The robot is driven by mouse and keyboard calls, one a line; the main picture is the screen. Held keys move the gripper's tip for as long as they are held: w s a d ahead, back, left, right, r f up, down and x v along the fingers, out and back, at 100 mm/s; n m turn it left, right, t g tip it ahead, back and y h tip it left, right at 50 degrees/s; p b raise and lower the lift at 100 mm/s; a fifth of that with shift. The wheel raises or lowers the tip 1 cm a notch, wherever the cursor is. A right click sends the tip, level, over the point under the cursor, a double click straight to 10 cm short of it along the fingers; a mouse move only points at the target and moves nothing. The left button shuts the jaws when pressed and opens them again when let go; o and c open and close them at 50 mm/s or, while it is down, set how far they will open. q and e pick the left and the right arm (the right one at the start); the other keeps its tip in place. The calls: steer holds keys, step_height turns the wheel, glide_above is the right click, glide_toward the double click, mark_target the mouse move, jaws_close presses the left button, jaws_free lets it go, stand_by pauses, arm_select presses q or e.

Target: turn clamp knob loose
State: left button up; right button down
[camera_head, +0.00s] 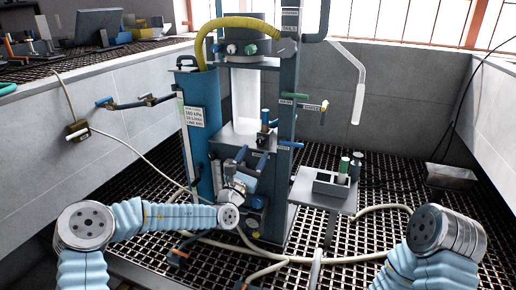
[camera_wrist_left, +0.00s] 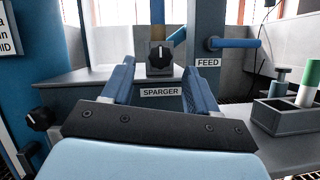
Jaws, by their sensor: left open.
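A black knob (camera_wrist_left: 158,57) with a pale pointer mark sits on a silver block above a SPARGER label (camera_wrist_left: 162,92) in the left wrist view. No label names it as the clamp knob. My left gripper (camera_wrist_left: 158,68) is open, its two blue fingers either side of the knob's line in that view and apart from it. In the head view the left gripper (camera_head: 252,157) is at the column's front, below the grey ledge. A second black knob (camera_wrist_left: 40,118) shows at the left of the wrist view. My right gripper is out of view; only its arm shows.
The blue tank (camera_head: 200,120) stands left of the column, with a yellow hose (camera_head: 240,23) above. A rack with vials (camera_head: 335,184) stands on a grey shelf (camera_head: 310,200) at right. A blue FEED pipe (camera_wrist_left: 235,43) projects at right. Pale hoses cross the grating floor.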

mark_target(261, 144)
arm_select(q)
steer(key=shift+x, duration=1.9)
steer(key=c, duration=1)
steer(key=shift+r+n+p, duration=0.15)
steer(key=shift+n+p, duration=0.25)
steer(key=shift+p, duration=0.15)
steer(key=shift+c, duration=0.2)
steer(key=n+y+p, duration=0.2)
steer(key=n+p, duration=0.1)
steer(key=n+t+y+p, duration=0.1)
steer(key=n+y+p, duration=0.1)
steer(key=n+p, duration=0.1)
steer(key=shift+d+r+n+p, duration=0.1)
steer(key=shift+d+n+p, duration=0.15)
steer(key=shift+p, duration=0.45)
steer(key=shift+f+n+y+p, duration=0.2)
steer(key=shift+n+y+p, duration=0.5)
steer(key=shift+n+p, duration=0.7)
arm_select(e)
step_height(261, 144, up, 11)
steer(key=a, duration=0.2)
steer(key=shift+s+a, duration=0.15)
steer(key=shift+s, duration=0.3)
arm_select(q)
steer(key=shift+n, duration=0.25)
